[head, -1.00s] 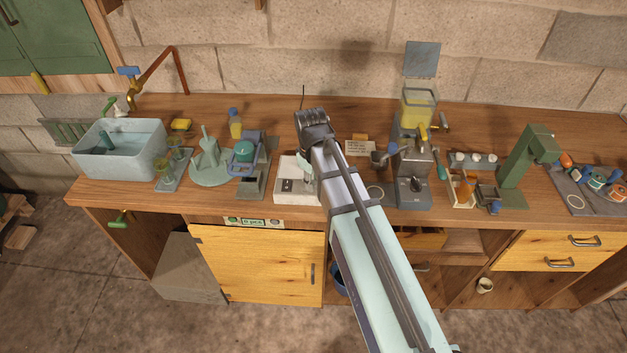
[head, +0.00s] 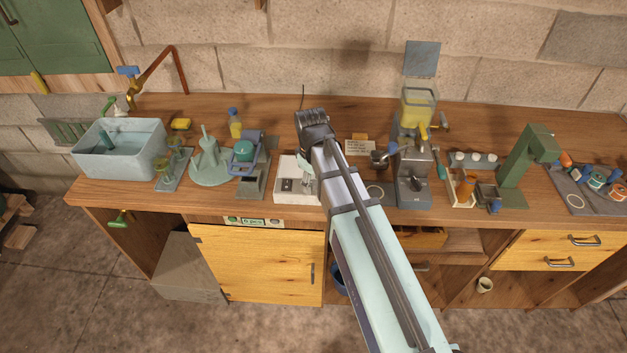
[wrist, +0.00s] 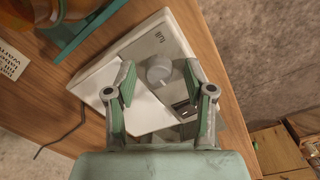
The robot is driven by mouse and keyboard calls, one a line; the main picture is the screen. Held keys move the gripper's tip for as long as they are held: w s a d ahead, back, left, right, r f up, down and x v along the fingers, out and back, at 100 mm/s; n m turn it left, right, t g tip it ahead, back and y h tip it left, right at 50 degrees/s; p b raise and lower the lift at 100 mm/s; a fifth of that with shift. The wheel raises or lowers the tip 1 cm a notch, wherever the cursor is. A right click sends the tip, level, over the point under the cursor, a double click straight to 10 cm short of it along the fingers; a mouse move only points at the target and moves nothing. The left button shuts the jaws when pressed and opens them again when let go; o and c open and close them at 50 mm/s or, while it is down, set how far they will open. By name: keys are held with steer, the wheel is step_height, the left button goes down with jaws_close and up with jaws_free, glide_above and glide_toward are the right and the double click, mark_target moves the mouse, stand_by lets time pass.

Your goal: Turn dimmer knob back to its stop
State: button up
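The dimmer knob (wrist: 158,69) is a round grey knob on a pale metal plate, on the white box (wrist: 165,23). In the wrist view it shows between the two fingertips of my gripper (wrist: 158,82), which is open with a gap on each side of the knob. I cannot tell if the tips are level with the knob or still above it. In the head view the white box (head: 286,197) stands at the counter's front edge; my arm hides its right part and the knob, and the fingers are mostly hidden.
A small note card (head: 360,147) and a grey machine (head: 414,175) stand to the right. A thin dark cable (wrist: 62,140) runs from the box.

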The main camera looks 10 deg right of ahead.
step_height(320, 180, up, 12)
steer(key=shift+s+a, duration=0.2)
stand_by(0.5)
stand_by(1.4)
